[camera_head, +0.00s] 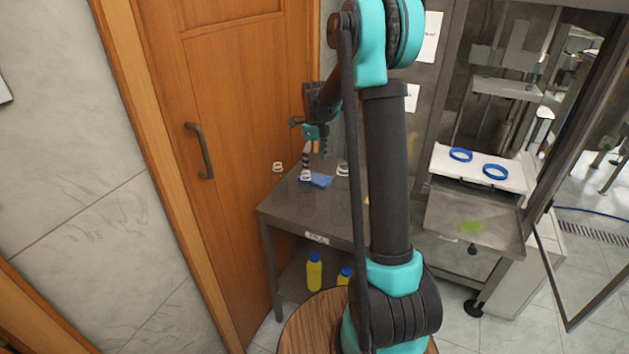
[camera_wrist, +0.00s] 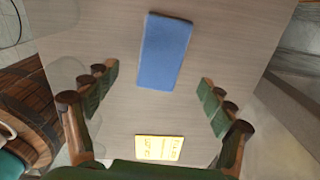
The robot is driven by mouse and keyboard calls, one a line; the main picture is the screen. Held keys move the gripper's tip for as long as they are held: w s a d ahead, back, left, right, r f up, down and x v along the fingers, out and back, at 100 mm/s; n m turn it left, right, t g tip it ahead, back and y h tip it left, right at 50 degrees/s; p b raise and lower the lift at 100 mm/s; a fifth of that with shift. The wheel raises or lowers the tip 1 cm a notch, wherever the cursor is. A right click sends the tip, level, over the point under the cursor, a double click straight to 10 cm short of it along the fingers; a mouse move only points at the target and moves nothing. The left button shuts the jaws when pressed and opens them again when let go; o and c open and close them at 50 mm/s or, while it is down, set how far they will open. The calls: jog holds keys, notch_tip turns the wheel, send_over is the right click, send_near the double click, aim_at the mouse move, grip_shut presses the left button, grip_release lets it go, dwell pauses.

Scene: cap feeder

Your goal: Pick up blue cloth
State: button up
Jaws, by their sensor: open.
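A blue cloth (camera_head: 320,181) lies flat on the metal table (camera_head: 289,213) in the head view, partly behind a small white-rimmed jar. In the wrist view the blue cloth (camera_wrist: 164,51) is a flat rectangle beyond and between the fingers. My gripper (camera_wrist: 160,92) is open and empty, with its green-padded fingers spread wide on either side. In the head view my gripper (camera_head: 314,155) hangs above the table, over the cloth area. The gap between the fingertips and the cloth is hard to judge.
A yellow label or card (camera_wrist: 159,148) lies on the table nearer the palm. Small jars (camera_head: 306,176) stand around the cloth. Yellow bottles (camera_head: 314,272) stand below the table. A machine with blue rings (camera_head: 495,171) is at the right, and a wooden door (camera_head: 215,150) at the left.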

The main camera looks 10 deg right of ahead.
aim_at(316, 177)
jog(key=shift+d+f, duration=0.15)
jog(key=shift+f, duration=1.4)
jog(key=shift+d+f, duration=0.15)
jog(key=shift+f, duration=1.35)
jog(key=c, duration=1.1)
notch_tip(316, 177, up, 20)
jog(key=shift+r, duration=0.1)
